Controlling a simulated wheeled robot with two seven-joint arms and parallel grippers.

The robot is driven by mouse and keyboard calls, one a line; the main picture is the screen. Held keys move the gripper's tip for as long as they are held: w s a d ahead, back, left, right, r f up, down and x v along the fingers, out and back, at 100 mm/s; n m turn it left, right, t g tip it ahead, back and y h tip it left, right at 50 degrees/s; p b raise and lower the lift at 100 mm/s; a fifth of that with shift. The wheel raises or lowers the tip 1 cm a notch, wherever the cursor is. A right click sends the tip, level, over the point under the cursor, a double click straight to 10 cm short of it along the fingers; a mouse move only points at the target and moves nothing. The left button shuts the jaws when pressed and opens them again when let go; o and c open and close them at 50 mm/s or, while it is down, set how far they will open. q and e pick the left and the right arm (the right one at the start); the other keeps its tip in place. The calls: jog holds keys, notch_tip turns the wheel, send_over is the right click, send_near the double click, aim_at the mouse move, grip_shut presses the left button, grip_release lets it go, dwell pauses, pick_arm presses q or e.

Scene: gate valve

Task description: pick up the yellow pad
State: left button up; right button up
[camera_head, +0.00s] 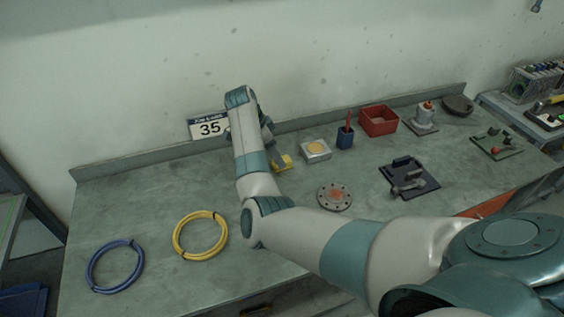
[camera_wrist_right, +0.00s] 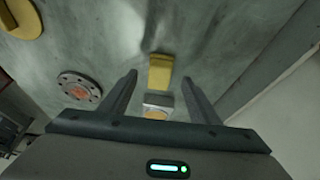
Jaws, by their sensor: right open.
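The yellow pad (camera_head: 283,163) is a small yellow block on the grey-green workbench (camera_head: 135,200), in front of the low back ledge. In the right wrist view the pad (camera_wrist_right: 160,72) lies between and slightly beyond my two finger ends. My right gripper (camera_head: 273,146) is at the pad, partly hidden behind my own arm in the head view. Its fingers (camera_wrist_right: 159,78) are spread open on either side of the pad, with visible gaps. I cannot tell the exact height of the fingers over the bench. My left gripper is not in view.
A pale box with a yellow disc (camera_head: 316,150) stands close right of the pad. A number 35 sign (camera_head: 208,127) stands behind. Yellow (camera_head: 200,257) and blue (camera_head: 92,272) coils lie left.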

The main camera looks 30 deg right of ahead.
aim_at(286, 158)
jog(key=p+x, duration=0.1)
jog(key=x, duration=0.2)
jog(key=shift+d+f, duration=0.15)
jog(key=shift+f, duration=0.25)
jog(key=c, duration=1.1)
